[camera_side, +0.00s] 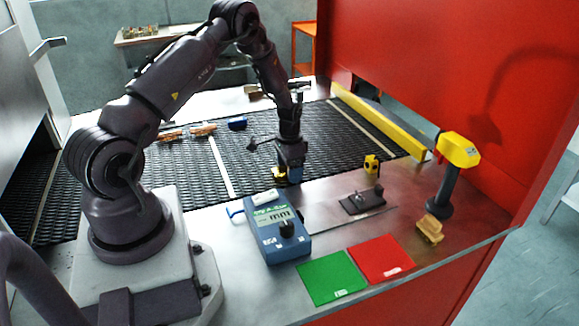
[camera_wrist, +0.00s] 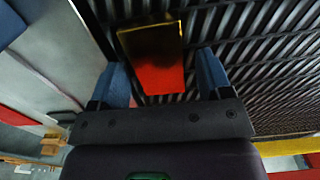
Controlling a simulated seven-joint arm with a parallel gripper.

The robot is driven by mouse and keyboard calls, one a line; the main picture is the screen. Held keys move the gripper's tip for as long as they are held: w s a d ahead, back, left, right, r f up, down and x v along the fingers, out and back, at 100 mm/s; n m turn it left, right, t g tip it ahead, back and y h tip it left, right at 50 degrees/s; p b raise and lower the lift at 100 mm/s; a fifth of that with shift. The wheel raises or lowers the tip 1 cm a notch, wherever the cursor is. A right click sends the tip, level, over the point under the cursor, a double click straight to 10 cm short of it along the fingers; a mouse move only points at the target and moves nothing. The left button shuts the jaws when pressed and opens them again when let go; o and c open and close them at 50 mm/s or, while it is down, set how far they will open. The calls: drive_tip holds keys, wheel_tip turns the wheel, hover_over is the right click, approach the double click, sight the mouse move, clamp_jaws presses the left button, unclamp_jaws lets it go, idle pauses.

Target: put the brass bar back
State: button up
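The brass bar (camera_wrist: 152,55) lies on the dark mesh belt (camera_wrist: 255,45) in the wrist view, its shiny top mirroring red in the lower half. In the side view a small yellow piece of it (camera_side: 279,173) shows at the belt's near edge, partly hidden by my gripper (camera_side: 291,174). In the wrist view the two blue fingers of my gripper (camera_wrist: 162,78) stand apart, one on each side of the bar. A gap shows at the right finger; the left finger is very close to the bar. I see no clear grip.
A blue meter (camera_side: 275,234), green plate (camera_side: 331,277), red plate (camera_side: 381,258), black fixture (camera_side: 362,202), small brass-coloured block (camera_side: 430,229) and yellow-headed stand (camera_side: 450,170) occupy the metal table. A yellow rail (camera_side: 380,122) borders the belt. Several small items lie farther back on the belt.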

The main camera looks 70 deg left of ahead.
wheel_tip(320, 180, up, 12)
drive_tip(key=s+d+r+t, duration=0.2)
drive_tip(key=d+r, duration=1.2)
drive_tip(key=r, duration=0.3)
drive_tip(key=s+d+r+t, duration=0.1)
drive_tip(key=s+d+r, duration=0.2)
drive_tip(key=s+d, duration=0.3)
drive_tip(key=s+d+r+t, duration=0.2)
drive_tip(key=s+d, duration=0.4)
drive_tip(key=s, duration=0.3)
drive_tip(key=shift+s+d+r+t, duration=0.2)
drive_tip(key=shift+d+r+t, duration=0.1)
drive_tip(key=shift+r, duration=0.2)
